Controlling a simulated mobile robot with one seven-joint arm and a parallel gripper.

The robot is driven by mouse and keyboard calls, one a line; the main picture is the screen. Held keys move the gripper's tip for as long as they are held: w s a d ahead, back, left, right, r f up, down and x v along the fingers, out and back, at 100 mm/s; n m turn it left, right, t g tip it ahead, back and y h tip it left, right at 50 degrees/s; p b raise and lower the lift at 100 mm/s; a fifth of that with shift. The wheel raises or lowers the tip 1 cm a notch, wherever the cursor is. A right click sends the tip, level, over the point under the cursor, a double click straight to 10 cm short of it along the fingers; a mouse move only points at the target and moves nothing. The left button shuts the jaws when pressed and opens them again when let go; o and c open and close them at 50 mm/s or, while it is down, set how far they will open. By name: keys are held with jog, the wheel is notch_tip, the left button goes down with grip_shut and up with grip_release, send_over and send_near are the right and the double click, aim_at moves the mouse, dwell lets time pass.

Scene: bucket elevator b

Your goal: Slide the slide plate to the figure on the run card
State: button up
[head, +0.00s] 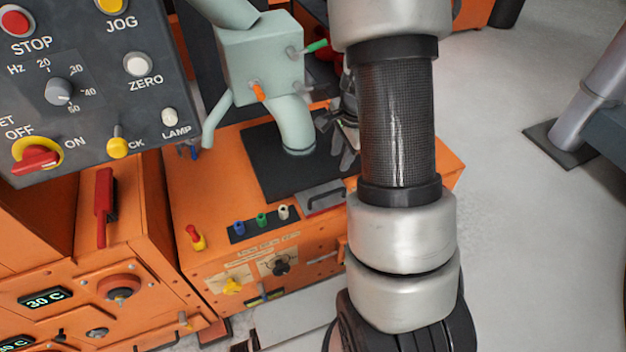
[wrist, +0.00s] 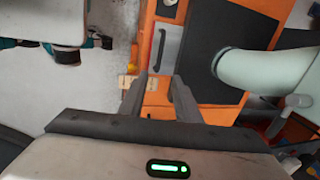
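The slide plate (head: 322,200) is a flat grey plate with a black bar handle, on top of the orange cabinet beside the black mat. It also shows in the wrist view (wrist: 170,45), beyond my fingertips. My gripper (wrist: 159,76) is open and empty, its two grey fingers apart, with orange cabinet visible between them. In the head view my gripper (head: 343,150) is mostly hidden behind my arm. Cream cards on the cabinet front (head: 231,277) may include the run card; I cannot read a figure there.
A pale green duct (head: 262,60) stands on the black mat (head: 262,165). Blue, green and white plugs (head: 261,219) sit in a dark strip. A grey control panel (head: 90,90) is at upper left. The floor at right is mostly clear.

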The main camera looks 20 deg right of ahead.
aim_at(331, 192)
jog(key=b+x, duration=0.5)
jog(key=x, duration=1.4)
jog(key=shift+s+d, duration=0.1)
jog(key=shift+d, duration=0.1)
jog(key=shift+r, duration=0.1)
grip_shut()
